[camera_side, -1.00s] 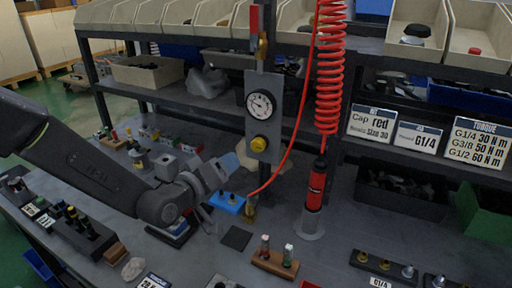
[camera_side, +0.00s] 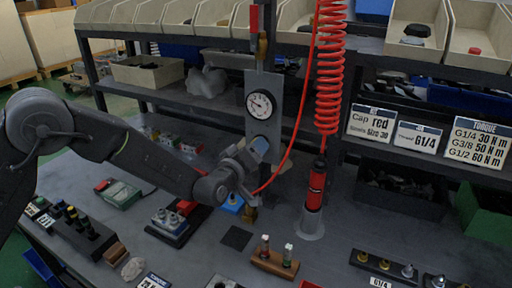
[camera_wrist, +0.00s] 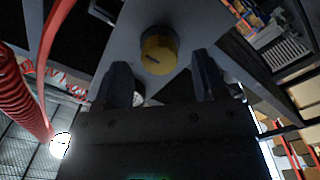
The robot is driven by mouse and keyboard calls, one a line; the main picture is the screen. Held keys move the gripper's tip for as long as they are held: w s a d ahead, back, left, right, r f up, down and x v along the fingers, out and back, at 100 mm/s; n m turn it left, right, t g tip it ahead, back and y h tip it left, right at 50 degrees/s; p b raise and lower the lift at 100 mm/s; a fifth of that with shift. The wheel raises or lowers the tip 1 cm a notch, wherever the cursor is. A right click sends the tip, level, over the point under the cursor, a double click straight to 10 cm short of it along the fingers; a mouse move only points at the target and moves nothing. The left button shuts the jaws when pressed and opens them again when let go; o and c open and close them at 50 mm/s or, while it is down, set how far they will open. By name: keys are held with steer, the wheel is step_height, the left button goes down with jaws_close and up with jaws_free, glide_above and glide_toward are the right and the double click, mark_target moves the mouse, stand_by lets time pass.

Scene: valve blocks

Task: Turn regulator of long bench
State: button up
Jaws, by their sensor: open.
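The regulator panel (camera_side: 264,108) is a grey upright plate with a round white pressure gauge (camera_side: 261,105) on it. The yellow regulator knob (camera_wrist: 158,50) shows in the wrist view, ahead of and between my two fingers; in the side view my gripper hides it. My gripper (camera_wrist: 160,82) is open and empty, its fingers apart on either side below the knob. In the side view my gripper (camera_side: 254,150) is at the lower part of the panel. I cannot tell if the fingers touch the knob.
A red coiled hose (camera_side: 329,70) hangs right of the panel above a red and black tool (camera_side: 316,188). A thin red hose (camera_side: 290,150) curves beside my gripper. Blocks with fittings (camera_side: 275,262) stand on the bench (camera_side: 330,262) in front.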

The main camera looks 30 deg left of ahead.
steer(key=shift+w, duration=1.15)
steer(key=shift+c, duration=0.3)
steer(key=c, duration=0.9)
steer(key=shift+o, duration=0.2)
steer(key=shift+m, duration=0.3)
steer(key=m, duration=1.2)
steer(key=shift+r+m, duration=0.1)
steer(key=shift+m, duration=0.2)
